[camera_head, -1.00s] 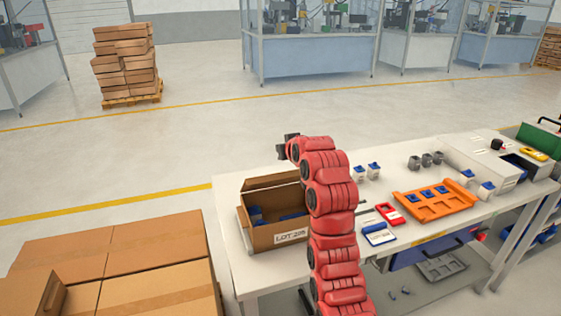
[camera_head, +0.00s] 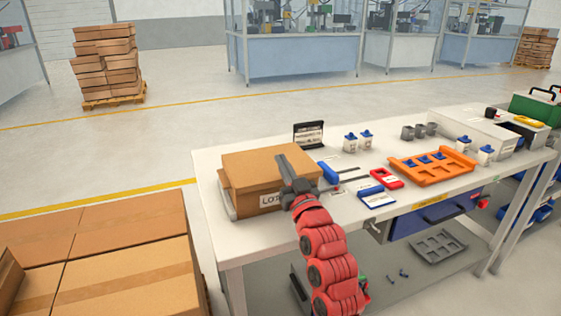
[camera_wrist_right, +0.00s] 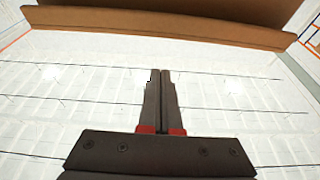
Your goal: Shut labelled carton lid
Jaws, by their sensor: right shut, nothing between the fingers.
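The brown labelled carton (camera_head: 254,199) stands at the left end of the workbench. Its lid (camera_head: 262,162) now lies over the top, and no opening shows in the head view; I cannot tell whether it is fully flat. The front label (camera_head: 270,200) is partly hidden by my right gripper. My right gripper (camera_head: 283,160) is shut and empty, at the carton's front right, overlapping the lid in the head view; contact is unclear. In the right wrist view the shut fingertips (camera_wrist_right: 161,72) point toward brown cardboard (camera_wrist_right: 160,22), with a gap in the picture. My left gripper is not in view.
Right of the carton are a black-framed sign (camera_head: 309,135), a blue-handled tool (camera_head: 328,172), a red tray (camera_head: 386,178) and an orange tray (camera_head: 432,167). White bottles with blue caps (camera_head: 350,143) stand behind. Large cartons (camera_head: 130,275) lie left of the bench.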

